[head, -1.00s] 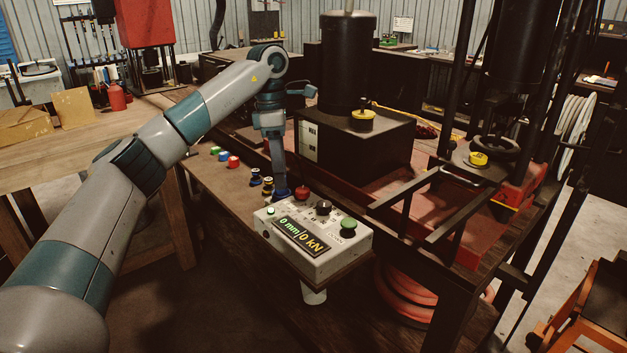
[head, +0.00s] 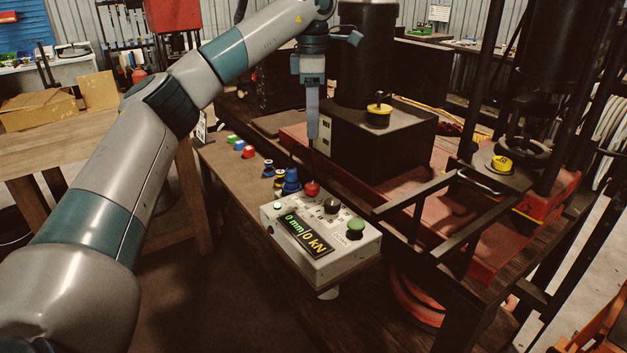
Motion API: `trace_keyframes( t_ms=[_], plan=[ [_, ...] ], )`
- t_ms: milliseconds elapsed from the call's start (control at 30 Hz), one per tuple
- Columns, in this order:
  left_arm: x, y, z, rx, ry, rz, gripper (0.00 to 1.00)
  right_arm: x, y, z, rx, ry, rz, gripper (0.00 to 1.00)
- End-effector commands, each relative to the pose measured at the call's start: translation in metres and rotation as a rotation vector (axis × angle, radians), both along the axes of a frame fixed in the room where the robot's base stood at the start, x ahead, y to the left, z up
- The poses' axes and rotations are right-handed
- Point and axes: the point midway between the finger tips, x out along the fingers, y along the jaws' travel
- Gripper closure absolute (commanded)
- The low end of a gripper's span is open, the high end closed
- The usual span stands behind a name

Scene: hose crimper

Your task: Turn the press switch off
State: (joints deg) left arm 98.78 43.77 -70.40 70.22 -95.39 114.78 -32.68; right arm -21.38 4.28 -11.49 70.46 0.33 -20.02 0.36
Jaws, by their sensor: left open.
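The press control box (head: 318,238) is a light grey panel on the bench corner in the head view. Its lit display (head: 303,234) reads "0 mm/0 kN". On its top are a red button (head: 312,188), a black knob (head: 331,206), a green button (head: 355,229) and a small lit green lamp (head: 277,205). I cannot tell which control is the switch. My left gripper (head: 313,132) points down above and behind the box, clear of it. It is open and holds nothing. My right gripper is not in view.
Blue-based dies (head: 290,182) stand just behind the box, with small coloured pieces (head: 239,145) farther left on the bench (head: 222,165). The black press body (head: 375,135) stands behind right. A dark metal frame (head: 470,205) is at right.

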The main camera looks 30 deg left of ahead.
Motion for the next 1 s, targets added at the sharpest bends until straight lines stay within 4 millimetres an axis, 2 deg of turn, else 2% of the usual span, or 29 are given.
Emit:
trace_keyframes(
  t_ms=[267, 800, 1000],
  plan=[
    [0.0, 0.002, -0.03, 0.0, 0.004, 0.001, 0.52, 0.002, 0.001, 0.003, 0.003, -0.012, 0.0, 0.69],
    [0.004, 0.003, -0.125, 0.0, 0.004, 0.0, 0.52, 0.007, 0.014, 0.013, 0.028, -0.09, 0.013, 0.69],
    [0.006, 0.005, -0.153, 0.001, 0.003, 0.001, 0.52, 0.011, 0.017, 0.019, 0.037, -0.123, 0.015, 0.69]
  ],
)
